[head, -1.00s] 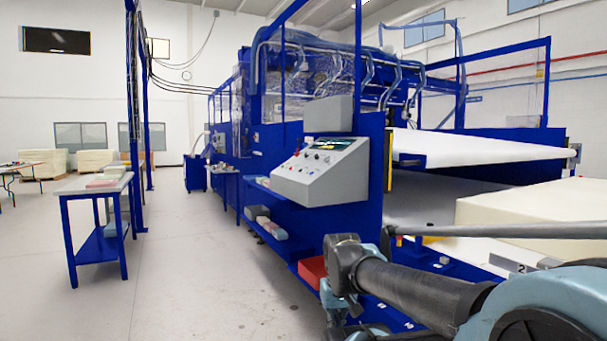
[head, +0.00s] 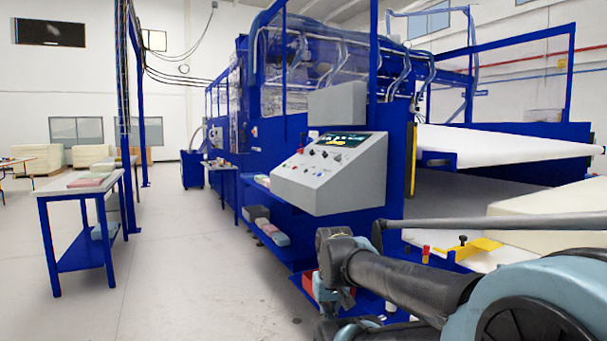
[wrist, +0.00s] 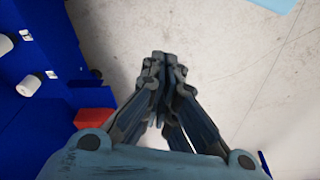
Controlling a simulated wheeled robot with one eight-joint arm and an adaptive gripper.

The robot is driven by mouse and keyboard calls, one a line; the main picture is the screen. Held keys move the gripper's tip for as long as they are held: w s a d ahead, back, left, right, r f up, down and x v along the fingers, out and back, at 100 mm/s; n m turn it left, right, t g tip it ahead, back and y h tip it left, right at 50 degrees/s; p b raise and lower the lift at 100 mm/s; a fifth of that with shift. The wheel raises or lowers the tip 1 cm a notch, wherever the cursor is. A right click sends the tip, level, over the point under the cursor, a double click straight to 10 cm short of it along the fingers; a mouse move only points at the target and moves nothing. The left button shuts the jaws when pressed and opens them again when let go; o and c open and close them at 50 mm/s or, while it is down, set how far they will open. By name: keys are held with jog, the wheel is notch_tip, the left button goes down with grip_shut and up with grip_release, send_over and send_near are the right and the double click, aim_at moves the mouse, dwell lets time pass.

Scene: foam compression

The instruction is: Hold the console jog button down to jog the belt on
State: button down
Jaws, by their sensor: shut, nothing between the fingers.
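The grey console (head: 330,175) stands on the blue machine, its sloped panel carrying several small buttons and knobs and a dark display. I cannot tell which button is the jog button. The white belt (head: 490,145) runs from the machine at the right. In the wrist view my gripper (wrist: 162,62) is shut and empty, pointing down over the bare floor beside the blue machine. In the head view my arm reaches in from the lower right, below and in front of the console, apart from it.
A red bin (wrist: 93,121) sits beside the blue frame. A blue table (head: 85,190) with foam pieces on it stands at the left. A large cream foam block (head: 545,225) lies at the right behind my arm. The floor aisle (head: 190,260) between table and machine is clear.

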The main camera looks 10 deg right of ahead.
jog(key=r, duration=0.2)
jog(key=n+t+h, duration=0.4)
jog(key=n+t, duration=0.5)
jog(key=n, duration=0.2)
send_near(306, 171)
jog(key=w+a+r, duration=0.5)
jog(key=w+r, duration=0.1)
jog(key=w, duration=0.1)
jog(key=shift+w+d, duration=0.1)
jog(key=shift+d+f, duration=0.1)
jog(key=shift+w+d+f, duration=0.2)
jog(key=shift+d+f, duration=0.5)
jog(key=shift+f, duration=0.5)
jog(key=shift+w+d+f, duration=0.25)
jog(key=shift+d+f, duration=0.45)
jog(key=shift+f, duration=0.55)
jog(key=shift+w+d+f, duration=0.2)
jog(key=shift+d+f, duration=0.5)
jog(key=shift+f, duration=0.5)
jog(key=shift+d+f, duration=0.1)
jog(key=shift+f, duration=0.05)
